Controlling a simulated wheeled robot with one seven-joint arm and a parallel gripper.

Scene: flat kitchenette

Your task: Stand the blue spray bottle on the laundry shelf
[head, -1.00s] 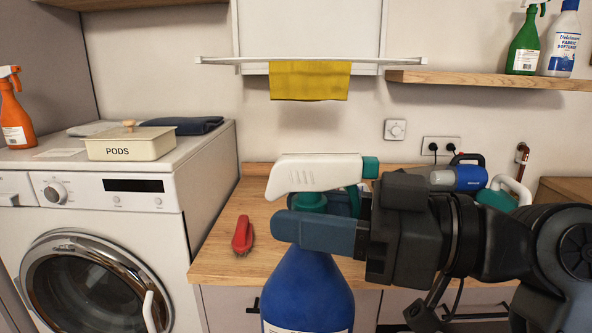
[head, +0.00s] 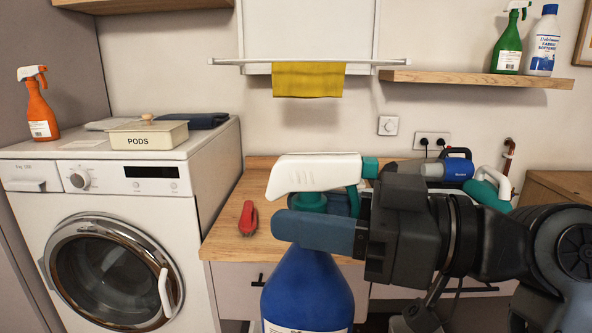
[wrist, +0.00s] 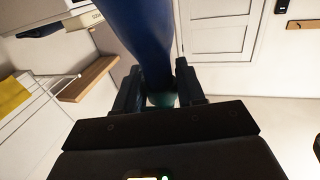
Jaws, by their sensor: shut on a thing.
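The blue spray bottle (head: 306,290) is upright in the head view, with a white and teal spray head. My gripper (head: 318,220) is shut on its neck, just below the spray head, and holds it in front of the counter. The bottle's lower end is cut off by the picture edge. In the wrist view the blue bottle (wrist: 140,40) stands between my gripper's fingers (wrist: 160,88). A wooden wall shelf (head: 480,78) at the upper right holds a green spray bottle (head: 508,45) and a white and blue fabric softener bottle (head: 543,45). The shelf's left part is bare.
A washing machine (head: 115,220) stands at the left with an orange spray bottle (head: 40,105) and a PODS box (head: 148,136) on top. A rail with a yellow cloth (head: 308,80) juts from the wall left of the shelf. A red brush (head: 248,218) lies on the wooden counter (head: 225,235).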

